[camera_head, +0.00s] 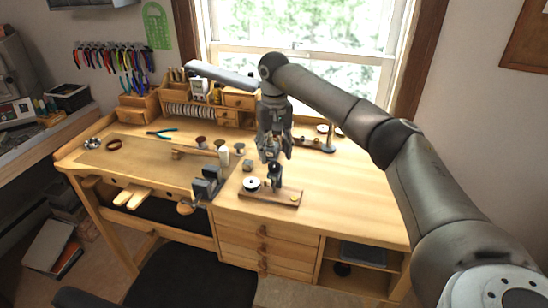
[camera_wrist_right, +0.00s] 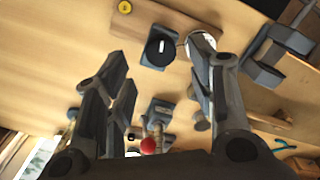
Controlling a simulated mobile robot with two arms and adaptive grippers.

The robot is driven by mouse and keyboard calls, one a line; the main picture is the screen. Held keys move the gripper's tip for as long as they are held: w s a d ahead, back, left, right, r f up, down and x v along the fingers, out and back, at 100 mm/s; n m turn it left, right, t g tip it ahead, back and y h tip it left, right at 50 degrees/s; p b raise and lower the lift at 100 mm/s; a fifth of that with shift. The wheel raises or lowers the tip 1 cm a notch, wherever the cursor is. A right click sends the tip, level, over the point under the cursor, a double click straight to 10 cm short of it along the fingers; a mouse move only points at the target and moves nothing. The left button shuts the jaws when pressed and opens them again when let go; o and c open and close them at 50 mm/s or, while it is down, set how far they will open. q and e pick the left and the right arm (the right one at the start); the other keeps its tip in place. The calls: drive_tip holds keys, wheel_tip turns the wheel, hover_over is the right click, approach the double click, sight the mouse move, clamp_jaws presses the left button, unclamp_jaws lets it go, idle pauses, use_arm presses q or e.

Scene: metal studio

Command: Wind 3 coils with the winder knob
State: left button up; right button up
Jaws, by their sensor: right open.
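The winder is a small wooden board (camera_head: 268,196) near the front edge of the bench. It carries a white spool (camera_head: 252,184) at left, a dark upright part (camera_head: 276,178) and a small yellow disc (camera_head: 295,198) at right. In the right wrist view, the board (camera_wrist_right: 140,18) bears the yellow disc (camera_wrist_right: 125,7) and a round black top (camera_wrist_right: 160,47) with a white mark; a finger partly covers the white spool. My right gripper (camera_head: 274,153) points down, open and empty, just above the dark upright part. I cannot tell if they touch. My left gripper is not seen.
A dark vise-like block (camera_head: 207,184) stands left of the winder at the front edge. A wooden stand (camera_head: 328,142) is at back right. The bench right of the winder is clear.

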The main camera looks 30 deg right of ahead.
sight(274, 164)
drive_tip(key=shift+f+p, duration=0.4)
drive_tip(key=shift+f, duration=1.5)
drive_tip(key=c, duration=1)
drive_tip(key=shift+m, duration=0.4)
